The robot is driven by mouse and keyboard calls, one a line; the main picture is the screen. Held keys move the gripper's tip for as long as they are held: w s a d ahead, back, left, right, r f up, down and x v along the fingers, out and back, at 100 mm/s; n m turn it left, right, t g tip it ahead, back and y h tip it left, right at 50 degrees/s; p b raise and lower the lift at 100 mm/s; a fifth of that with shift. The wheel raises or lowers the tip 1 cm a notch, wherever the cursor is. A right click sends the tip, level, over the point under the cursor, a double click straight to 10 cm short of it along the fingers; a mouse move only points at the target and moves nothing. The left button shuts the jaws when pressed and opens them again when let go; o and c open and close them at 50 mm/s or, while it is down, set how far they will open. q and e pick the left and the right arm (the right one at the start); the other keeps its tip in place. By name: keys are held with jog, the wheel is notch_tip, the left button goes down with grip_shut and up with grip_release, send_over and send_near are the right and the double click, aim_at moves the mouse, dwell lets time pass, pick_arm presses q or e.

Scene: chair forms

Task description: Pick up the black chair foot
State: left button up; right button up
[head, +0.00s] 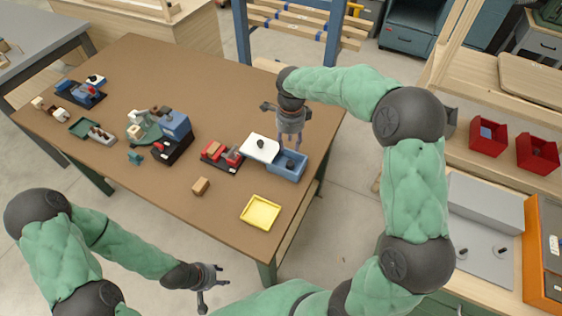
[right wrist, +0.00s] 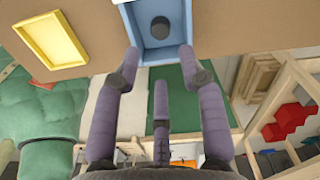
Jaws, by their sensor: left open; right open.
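A black round chair foot (right wrist: 160,27) lies inside a blue bin (right wrist: 184,14) at the top of the right wrist view. In the head view the foot (head: 289,165) is a small dark spot in the blue bin (head: 287,174). Another small dark piece (head: 261,143) sits on a white plate (head: 258,153) just left of the bin. My right gripper (head: 291,146) points down over the bin's far side, open and empty. In the right wrist view its spread fingers (right wrist: 165,72) are apart from the foot. My left gripper (head: 212,292) is open and empty, off the table's front edge.
A yellow tray (head: 261,213) and a tan block (head: 201,186) are nearer the front edge. Red and black fixtures (head: 221,156) stand left of the plate. More fixtures fill the table's left half. The back of the brown table (head: 213,92) is clear.

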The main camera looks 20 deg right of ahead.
jog(key=b, duration=0.2)
send_over(290, 163)
notch_tip(290, 163, down, 6)
jog(key=shift+w+r, duration=0.1)
jog(key=shift+r, duration=0.05)
notch_tip(290, 163, down, 5)
jog(key=shift+r+b, duration=0.15)
jog(key=shift+b, duration=0.7)
jog(key=c, duration=0.6)
